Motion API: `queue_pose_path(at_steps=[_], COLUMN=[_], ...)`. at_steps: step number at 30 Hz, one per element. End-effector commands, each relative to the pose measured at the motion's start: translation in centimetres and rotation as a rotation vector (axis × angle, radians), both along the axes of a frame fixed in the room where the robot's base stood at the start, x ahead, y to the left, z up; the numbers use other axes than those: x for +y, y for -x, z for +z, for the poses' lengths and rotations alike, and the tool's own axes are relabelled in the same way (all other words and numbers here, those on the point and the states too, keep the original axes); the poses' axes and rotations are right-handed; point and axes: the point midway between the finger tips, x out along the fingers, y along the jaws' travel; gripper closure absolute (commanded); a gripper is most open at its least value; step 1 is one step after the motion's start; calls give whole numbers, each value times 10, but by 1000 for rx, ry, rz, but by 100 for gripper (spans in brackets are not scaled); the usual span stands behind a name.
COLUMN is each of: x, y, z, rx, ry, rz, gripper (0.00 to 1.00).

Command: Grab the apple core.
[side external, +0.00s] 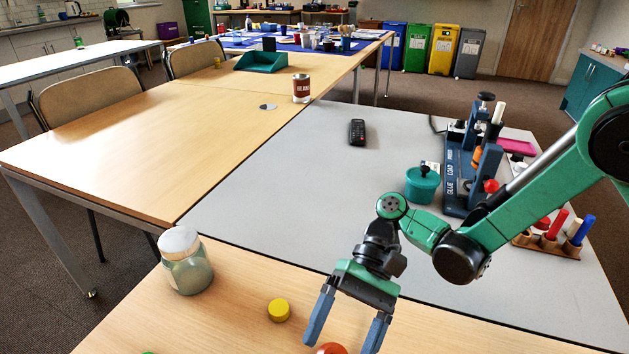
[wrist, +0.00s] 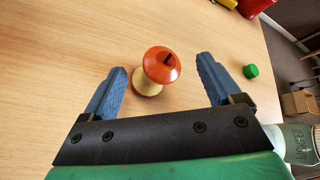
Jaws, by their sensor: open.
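The toy apple core (wrist: 146,84), with a red-orange cap, a short dark stem and a cream waist, stands on the wooden table between my fingers in the wrist view. My gripper (wrist: 162,66) is open, with one blue finger on each side and a visible gap to each. In the side view only the core's red top (side external: 331,349) shows at the bottom edge, between the fingertips of my gripper (side external: 345,338). The rest of it is cut off there.
A lidded glass jar (side external: 187,265) and a yellow disc (side external: 279,310) stand left of my gripper. A small green piece (wrist: 251,71) lies right of the core in the wrist view. A teal pot (side external: 422,187) and a black remote (side external: 357,132) are on the grey mat (side external: 290,190).

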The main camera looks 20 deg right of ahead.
Motion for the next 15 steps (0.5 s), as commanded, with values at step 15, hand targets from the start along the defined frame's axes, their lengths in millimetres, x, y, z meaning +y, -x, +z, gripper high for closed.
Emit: queue_pose_path(at_steps=[15], x=[19], y=[14], z=[-14], rx=[-2], ry=[1], rz=[-2], gripper=[15])
